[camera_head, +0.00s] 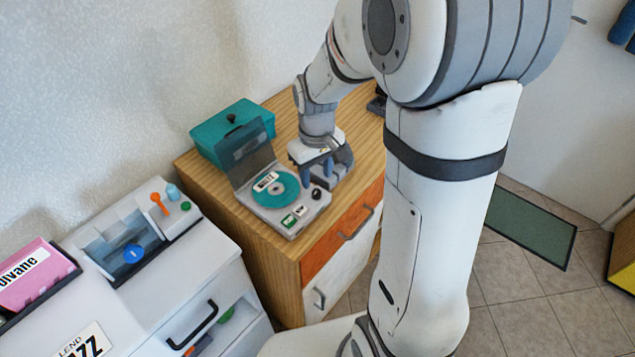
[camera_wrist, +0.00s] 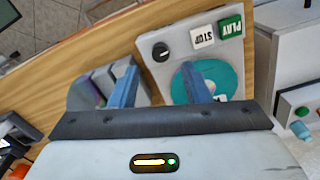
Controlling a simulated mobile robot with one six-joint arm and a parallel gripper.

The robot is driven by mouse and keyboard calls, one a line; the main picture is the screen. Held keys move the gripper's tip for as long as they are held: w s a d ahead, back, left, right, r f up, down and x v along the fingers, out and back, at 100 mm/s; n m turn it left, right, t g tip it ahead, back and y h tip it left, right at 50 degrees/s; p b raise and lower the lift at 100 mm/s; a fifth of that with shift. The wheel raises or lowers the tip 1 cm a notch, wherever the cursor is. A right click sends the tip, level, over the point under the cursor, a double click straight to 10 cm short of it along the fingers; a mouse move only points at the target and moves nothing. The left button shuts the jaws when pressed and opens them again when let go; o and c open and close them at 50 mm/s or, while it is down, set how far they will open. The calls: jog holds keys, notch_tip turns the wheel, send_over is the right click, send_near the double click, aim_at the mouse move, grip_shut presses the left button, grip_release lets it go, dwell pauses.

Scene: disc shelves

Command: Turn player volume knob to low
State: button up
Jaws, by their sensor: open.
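The disc player (camera_head: 280,205) sits on the wooden cabinet with its dark lid raised and a teal disc (camera_head: 276,188) inside. Its black volume knob (camera_head: 316,194) is at the player's right corner. In the wrist view the knob (camera_wrist: 160,51) shows a light pointer mark, beside the STOP button (camera_wrist: 202,37) and the PLAY button (camera_wrist: 231,27). My gripper (camera_head: 318,172) is open above the player's right edge. In the wrist view its two blue fingers (camera_wrist: 160,88) stand apart, with nothing between them. The knob lies ahead of the fingertips, apart from them.
A grey holder (camera_wrist: 108,85) with upright slots stands close beside the player, under one finger. A teal box (camera_head: 231,130) sits behind the player. A white unit (camera_head: 160,265) with a drawer stands at the left.

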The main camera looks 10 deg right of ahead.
aim_at(317, 192)
notch_tip(317, 192, up, 3)
jog(key=shift+f, duration=0.15)
dwell(0.4)
jog(key=shift+s+r, duration=0.1)
jog(key=shift+r, duration=0.15)
jog(key=s+d+r+m+t, duration=0.1)
jog(key=s+r+m, duration=0.1)
jog(key=s, duration=0.5)
jog(key=s+d+r+m+t, duration=0.1)
jog(key=s+r+m, duration=0.1)
jog(key=s+r, duration=0.3)
jog(key=shift+s+t, duration=0.4)
jog(key=shift+s, duration=0.85)
jog(key=shift+r, duration=0.15)
jog(key=shift+c, duration=0.2)
